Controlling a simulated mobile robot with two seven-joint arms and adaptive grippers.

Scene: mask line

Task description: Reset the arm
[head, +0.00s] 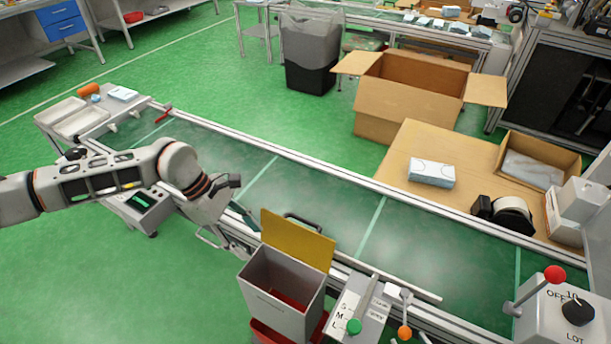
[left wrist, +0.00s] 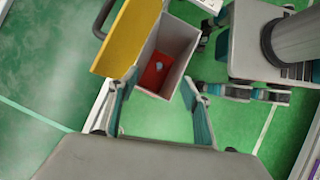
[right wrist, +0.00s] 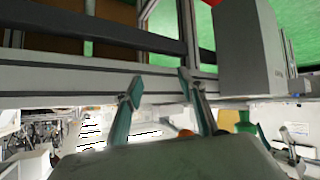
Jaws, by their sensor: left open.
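My left arm (head: 110,178) reaches in from the left over the near side of the green conveyor (head: 330,205). My left gripper (head: 238,218) points down near the left of the grey bin. In the left wrist view its fingers (left wrist: 155,95) are apart with nothing between them. My right gripper (right wrist: 160,84) shows only in the right wrist view. Its fingers are apart and empty, in front of a metal frame rail (right wrist: 70,78). The right arm is out of the head view.
A grey bin (head: 280,292) with a yellow flap (head: 296,241) stands close to the left gripper. In the left wrist view, a small pale piece lies on red inside it. A control box (head: 572,315) with a red-knobbed lever is at right. The conveyor's middle is clear.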

